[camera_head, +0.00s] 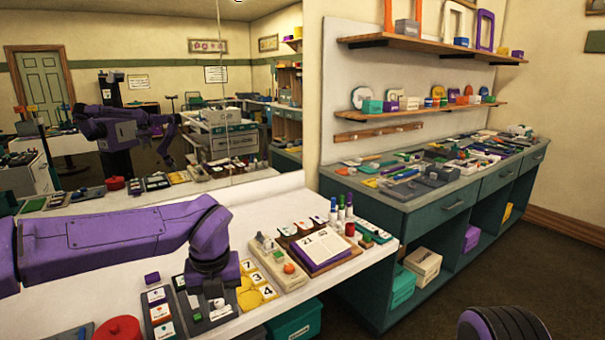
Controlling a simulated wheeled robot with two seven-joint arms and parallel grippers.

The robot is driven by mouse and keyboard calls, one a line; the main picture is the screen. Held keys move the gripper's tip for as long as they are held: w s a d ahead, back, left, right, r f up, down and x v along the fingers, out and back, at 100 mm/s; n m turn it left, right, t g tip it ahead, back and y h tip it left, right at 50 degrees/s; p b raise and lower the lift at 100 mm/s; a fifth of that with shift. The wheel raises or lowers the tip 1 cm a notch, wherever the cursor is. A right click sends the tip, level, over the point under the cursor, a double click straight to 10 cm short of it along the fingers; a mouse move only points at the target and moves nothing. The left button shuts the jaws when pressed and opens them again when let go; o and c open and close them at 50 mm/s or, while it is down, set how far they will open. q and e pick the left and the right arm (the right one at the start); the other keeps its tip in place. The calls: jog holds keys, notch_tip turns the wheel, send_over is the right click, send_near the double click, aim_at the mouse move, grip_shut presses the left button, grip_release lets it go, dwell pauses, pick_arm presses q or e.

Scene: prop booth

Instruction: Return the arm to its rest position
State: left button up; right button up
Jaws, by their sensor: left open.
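My left arm (110,235), purple with dark joints, reaches in from the left over the white counter. Its left gripper (214,298) points down and is open, low over a dark grey tray (222,318) with small items. The wrist hides part of that tray, and I cannot tell whether the fingers touch anything there. I see nothing held between the fingers. My right gripper is out of view; only a purple, dark-ribbed part of my body shows at the bottom right edge.
A mirror behind reflects my arms. A green cabinet (420,220) with a cluttered top stands at right. Floor shows between.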

pick_arm(q)
jog(key=a+f+m+t+y, duration=0.3)
jog(key=f+m, duration=0.4)
jog(key=f, duration=0.1)
jog(key=a+f+m+t+y, duration=0.2)
jog(key=a+f+m+y, duration=0.15)
jog(key=f+m, duration=0.4)
jog(key=s+a+f+m+t+h, duration=0.1)
jog(key=s+a+f+m+h, duration=0.1)
jog(key=s+f+m, duration=0.7)
jog(key=s+a+f+m+g, duration=0.1)
jog(key=s+f+m, duration=0.2)
jog(key=s, duration=0.4)
jog(key=s+a+f+m+g+h, duration=0.1)
jog(key=s+a+f+m, duration=0.1)
jog(key=s, duration=0.5)
jog(key=s+a+f+m+g, duration=0.2)
jog(key=s+f+m, duration=0.2)
jog(key=s+f, duration=0.2)
jog(key=shift+s+a+f, duration=0.2)
jog(key=shift+s, duration=0.7)
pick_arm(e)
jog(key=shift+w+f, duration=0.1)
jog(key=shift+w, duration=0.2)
